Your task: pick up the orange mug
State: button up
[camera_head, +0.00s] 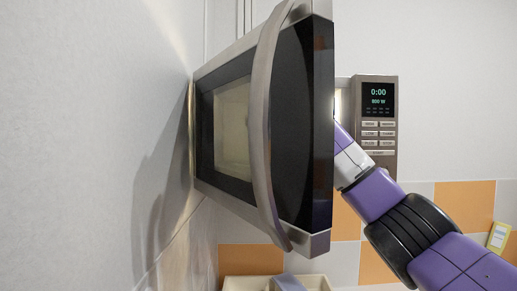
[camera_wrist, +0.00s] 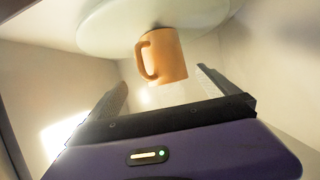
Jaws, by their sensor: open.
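The orange mug (camera_wrist: 163,56) is inside the microwave in the wrist view, with its handle toward the left of the picture. It meets a pale round turntable (camera_wrist: 105,28), which appears above it in this picture. My gripper (camera_wrist: 162,79) is open, one finger to each side of the mug's picture position. The mug appears beyond the fingertips, and I see no contact. In the head view the mug and my gripper are hidden behind the microwave's open door (camera_head: 300,125).
The microwave's control panel (camera_head: 378,125) shows to the right of the door. My arm passes close by the door's right edge. Pale inner walls enclose the gripper in the wrist view. A light-coloured tray or box (camera_head: 315,283) shows at the bottom of the head view.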

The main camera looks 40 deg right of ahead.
jog(key=p+x, duration=0.1)
jog(key=x, duration=0.1)
jog(key=p+x, duration=0.2)
jog(key=w+r+p+x, duration=0.1)
jog(key=x, duration=0.2)
jog(key=shift+a+p, duration=0.2)
jog(key=shift+p, duration=0.1)
jog(key=shift+w+d+f, duration=0.25)
jog(key=shift+f, duration=0.1)
jog(key=c, duration=2.1)
jog(key=shift+r, duration=0.15)
grip_shut()
